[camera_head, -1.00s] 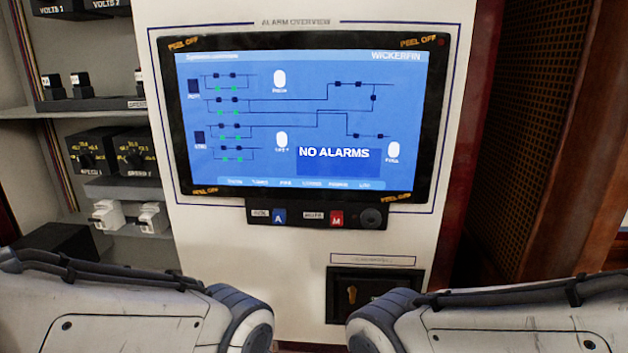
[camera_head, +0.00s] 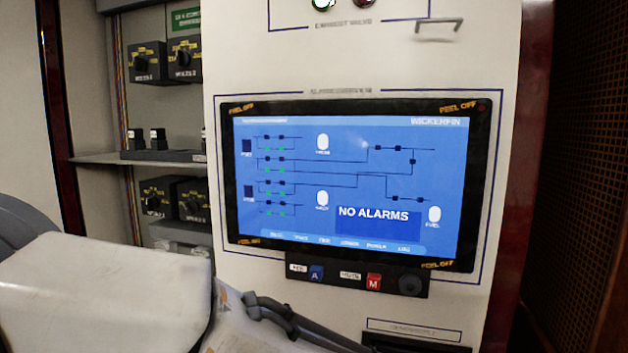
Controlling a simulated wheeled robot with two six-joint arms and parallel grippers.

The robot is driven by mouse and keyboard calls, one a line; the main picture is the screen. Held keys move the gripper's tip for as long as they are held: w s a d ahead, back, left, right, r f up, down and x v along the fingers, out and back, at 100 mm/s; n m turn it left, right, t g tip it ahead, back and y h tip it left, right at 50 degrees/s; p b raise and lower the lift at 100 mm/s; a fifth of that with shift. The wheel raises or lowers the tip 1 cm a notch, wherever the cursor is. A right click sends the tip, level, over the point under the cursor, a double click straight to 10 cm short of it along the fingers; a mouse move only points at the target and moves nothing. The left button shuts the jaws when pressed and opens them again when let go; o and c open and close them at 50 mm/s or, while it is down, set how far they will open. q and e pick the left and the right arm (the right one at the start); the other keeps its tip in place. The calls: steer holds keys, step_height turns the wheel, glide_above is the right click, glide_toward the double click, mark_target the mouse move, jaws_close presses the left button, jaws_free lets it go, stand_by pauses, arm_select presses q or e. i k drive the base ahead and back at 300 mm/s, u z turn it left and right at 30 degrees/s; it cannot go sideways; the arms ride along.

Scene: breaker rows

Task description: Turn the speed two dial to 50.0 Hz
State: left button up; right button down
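Two black dial boxes with yellow markings sit side by side under the shelf at the left. In the earlier frame they are labelled as speed dials. The right one, the speed two dial (camera_head: 193,201), is partly cut off by the white panel's edge. The left one, the speed one dial (camera_head: 157,197), is beside it. Their settings are too small and blurred to read. White and grey parts of my arm cover the lower left.
A white panel with a blue alarm screen (camera_head: 350,186) reading NO ALARMS fills the middle. Below it is a black button strip (camera_head: 357,281). Two more dials (camera_head: 166,62) sit higher in the left bay, above a grey shelf (camera_head: 135,158). A dark red wooden post (camera_head: 520,170) stands at right.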

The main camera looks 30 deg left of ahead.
mark_target(192, 207)
steer(key=z, duration=1.15)
steer(key=k, duration=1.85)
steer(key=u, duration=1.7)
steer(key=k, duration=0.6)
steer(key=u, duration=0.35)
steer(key=i, duration=1.15)
steer(key=u, duration=0.1)
